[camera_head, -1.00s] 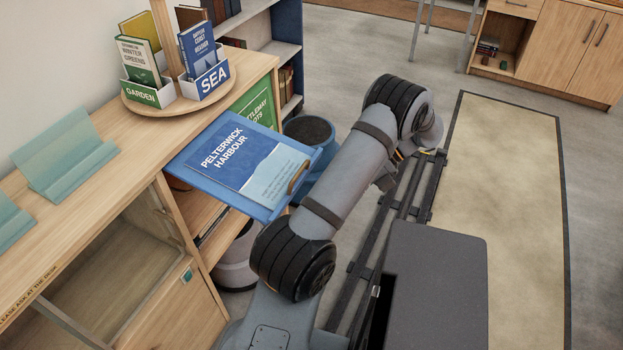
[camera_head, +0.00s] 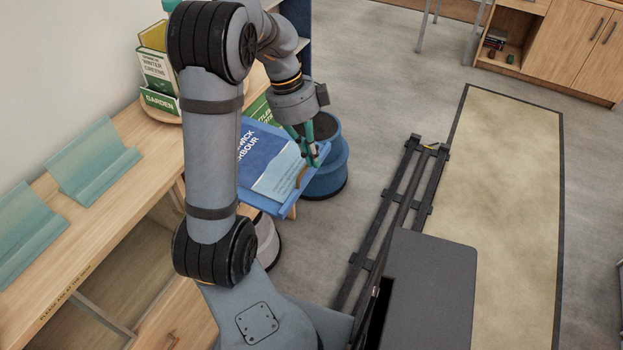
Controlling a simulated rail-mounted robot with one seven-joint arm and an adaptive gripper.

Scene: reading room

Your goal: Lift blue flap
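The blue flap (camera_head: 283,187) juts from the shelf's side, in the middle of the head view. It carries a "Pelterwick Harbour" picture panel, and its left part is hidden behind my arm. A tan handle (camera_head: 301,177) is at its right edge. My gripper (camera_head: 314,161) points down with its teal fingers just above that edge, close to the handle. I cannot tell whether the fingers touch the flap or how far apart they are.
A blue round bin (camera_head: 326,180) stands on the floor just beyond the flap. The wooden counter (camera_head: 92,240) with teal stands (camera_head: 92,165) is on the left. A green "Garden" book box (camera_head: 160,103) sits behind my arm. Open floor and a beige rug (camera_head: 505,200) lie to the right.

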